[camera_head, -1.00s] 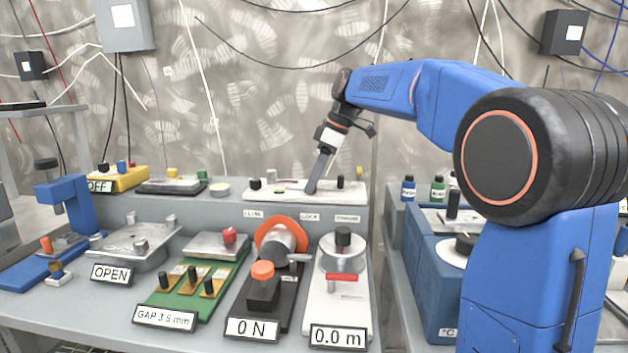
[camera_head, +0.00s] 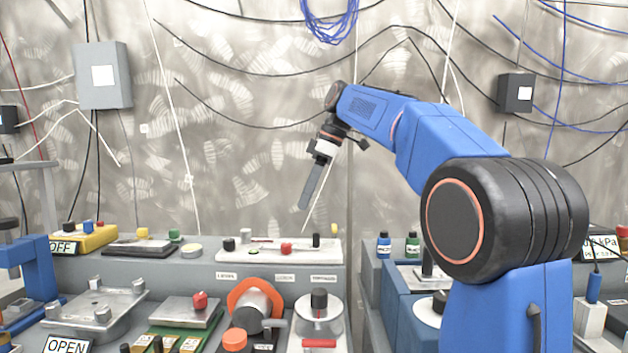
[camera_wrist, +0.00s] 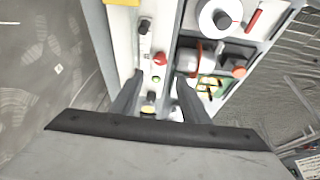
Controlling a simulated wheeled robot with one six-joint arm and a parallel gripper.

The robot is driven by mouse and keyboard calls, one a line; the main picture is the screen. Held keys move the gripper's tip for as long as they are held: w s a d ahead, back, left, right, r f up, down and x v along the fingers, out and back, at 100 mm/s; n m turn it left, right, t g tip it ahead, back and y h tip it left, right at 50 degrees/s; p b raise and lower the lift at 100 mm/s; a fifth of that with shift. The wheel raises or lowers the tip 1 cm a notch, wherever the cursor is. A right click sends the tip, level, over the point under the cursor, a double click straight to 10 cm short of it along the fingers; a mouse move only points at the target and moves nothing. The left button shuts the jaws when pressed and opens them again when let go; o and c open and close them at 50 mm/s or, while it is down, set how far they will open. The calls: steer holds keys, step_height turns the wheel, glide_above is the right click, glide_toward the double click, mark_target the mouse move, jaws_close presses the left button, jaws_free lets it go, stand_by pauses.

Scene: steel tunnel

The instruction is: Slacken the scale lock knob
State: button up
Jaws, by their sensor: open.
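A white panel (camera_head: 265,257) lies on the raised back shelf with several small knobs. A red knob (camera_head: 286,247) stands on it above a small label (camera_head: 285,277) that seems to read LOCK; I cannot be sure it is the scale lock knob. A black knob (camera_head: 316,240) stands at the panel's right end. My gripper (camera_head: 303,206) points down above the panel, apart from it and empty. In the wrist view my open gripper (camera_wrist: 158,76) has its fingers on either side of the panel in the picture, with the red knob (camera_wrist: 159,58) just past the tips.
In front stand a round white device (camera_head: 318,318) with a black knob, an orange-rimmed cylinder (camera_head: 254,295) and a metal plate (camera_head: 95,308). A yellow box (camera_head: 88,238) is on the shelf at left. Blue equipment with two bottles (camera_head: 384,245) stands at right. Cables hang behind.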

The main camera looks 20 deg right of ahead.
steer(key=shift+v, duration=2.25)
